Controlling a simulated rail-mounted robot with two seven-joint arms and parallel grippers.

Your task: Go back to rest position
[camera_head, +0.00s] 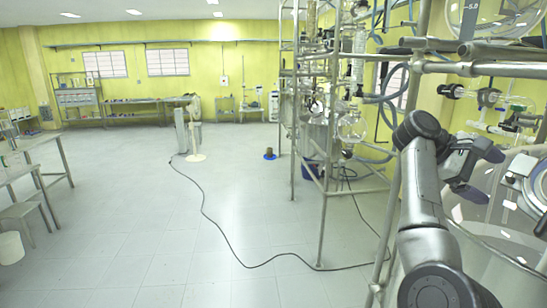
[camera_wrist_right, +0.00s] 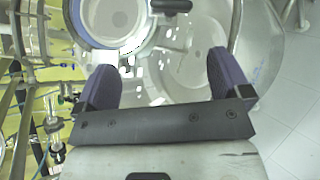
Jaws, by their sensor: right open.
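My right gripper (camera_head: 487,176) is at the right side of the head view, in front of a large glass reactor vessel (camera_head: 480,228). In the right wrist view the same gripper (camera_wrist_right: 160,65) has its two purple-padded fingers wide apart with nothing between them. Beyond the fingers the round clear vessel (camera_wrist_right: 185,70) and a round lid or port with a pale blue-grey ring (camera_wrist_right: 108,22) show. I cannot tell how far the fingertips are from the glass. My left gripper is not in either view.
A metal pipe frame (camera_head: 325,190) with glassware and blue hoses stands left of my right arm. A black cable (camera_head: 215,222) runs across the floor (camera_head: 130,215). Tables (camera_head: 40,170) stand at the far left. The middle floor is mostly clear.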

